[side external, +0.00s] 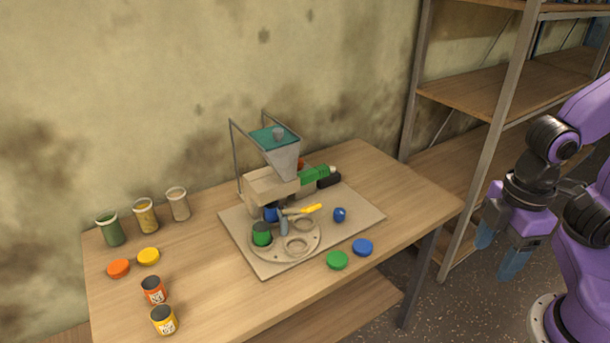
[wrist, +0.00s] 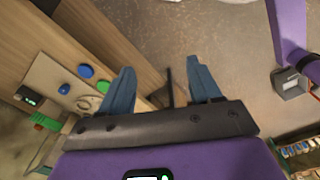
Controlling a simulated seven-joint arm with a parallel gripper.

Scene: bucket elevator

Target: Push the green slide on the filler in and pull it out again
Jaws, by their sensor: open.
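The filler (side external: 270,180) stands on a light base plate (side external: 345,221) on the table, with a grey hopper under a teal lid. Its green slide (side external: 313,174) sticks out on the right side of the filler body, near a black part. The green slide also seems to show at the left edge of the wrist view (wrist: 46,122). My gripper (side external: 503,252) hangs off the table's right side, well apart from the filler. Its two blue fingers are spread and empty, and they show in the wrist view (wrist: 162,88).
On the table (side external: 395,187) are a green lid (side external: 337,260), a blue lid (side external: 362,247), orange and yellow lids, and several jars and cans at the left. A shelf rack (side external: 480,95) stands behind, right of the table.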

